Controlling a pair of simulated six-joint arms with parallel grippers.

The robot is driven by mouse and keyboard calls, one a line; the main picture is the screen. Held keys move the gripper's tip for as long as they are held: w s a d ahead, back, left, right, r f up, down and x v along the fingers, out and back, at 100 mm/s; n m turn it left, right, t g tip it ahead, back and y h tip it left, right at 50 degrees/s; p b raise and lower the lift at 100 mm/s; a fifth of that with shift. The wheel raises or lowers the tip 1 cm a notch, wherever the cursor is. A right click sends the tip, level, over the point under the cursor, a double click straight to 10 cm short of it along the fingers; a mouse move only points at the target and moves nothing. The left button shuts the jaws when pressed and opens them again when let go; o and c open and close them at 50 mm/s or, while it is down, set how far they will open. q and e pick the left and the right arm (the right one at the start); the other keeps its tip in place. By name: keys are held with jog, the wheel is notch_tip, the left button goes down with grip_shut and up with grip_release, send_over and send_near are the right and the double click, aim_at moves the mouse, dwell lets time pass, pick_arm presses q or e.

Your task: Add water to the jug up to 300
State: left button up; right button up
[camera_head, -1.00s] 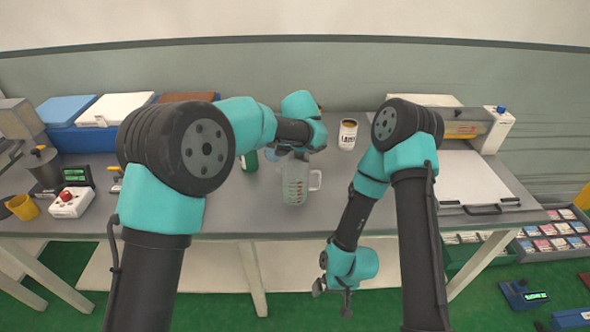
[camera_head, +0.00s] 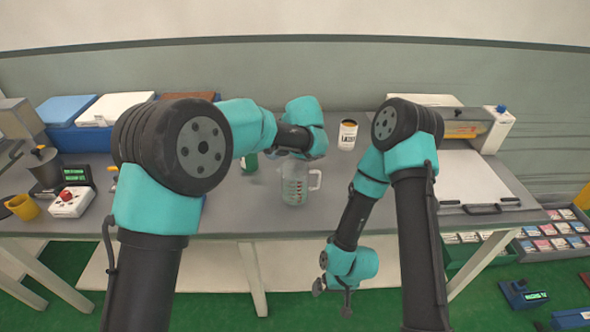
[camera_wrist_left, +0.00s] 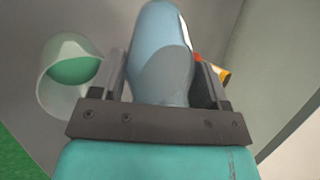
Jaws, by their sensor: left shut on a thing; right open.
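The clear jug (camera_head: 294,190) with red markings stands upright on the grey bench, its handle to the right. The left wrist view shows a clear cup-like vessel (camera_wrist_left: 70,78), apparently the jug, with a green patch inside; I cannot tell the water level. My left gripper (camera_wrist_left: 162,80) is shut on a pale blue, rounded bottle-like object (camera_wrist_left: 160,50), close beside the jug. My right gripper (camera_head: 333,298) is open and empty, hanging in front of the bench edge, below the jug.
A labelled can (camera_head: 347,136) stands behind and right of the jug. A green object (camera_head: 250,163) shows partly behind my left arm. Left are a yellow cup (camera_head: 23,207), a red-button box (camera_head: 70,202) and blue bins (camera_head: 68,138). A flat white-topped device (camera_head: 470,178) is at right.

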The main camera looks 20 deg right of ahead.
pick_arm(q)
jog(key=shift+s+d+r+t+y, duration=0.1)
jog(key=shift+r+t+y, duration=0.2)
jog(key=shift+t, duration=0.4)
dwell(0.7)
jog(key=shift+f+t+y, duration=0.3)
jog(key=shift+f+t, duration=0.2)
jog(key=shift+t, duration=0.4)
dwell(0.9)
jog(key=shift+r+t+y, duration=0.3)
jog(key=shift+r+t, duration=0.05)
jog(key=shift+t, duration=0.45)
dwell(0.7)
jog(key=shift+f+t+p, duration=0.35)
jog(key=shift+f+t, duration=0.1)
jog(key=shift+t, duration=0.25)
dwell(0.9)
jog(key=shift+s+d+r+t+y, duration=0.1)
jog(key=shift+s+t+y, duration=0.3)
jog(key=shift+t, duration=0.1)
dwell(1.2)
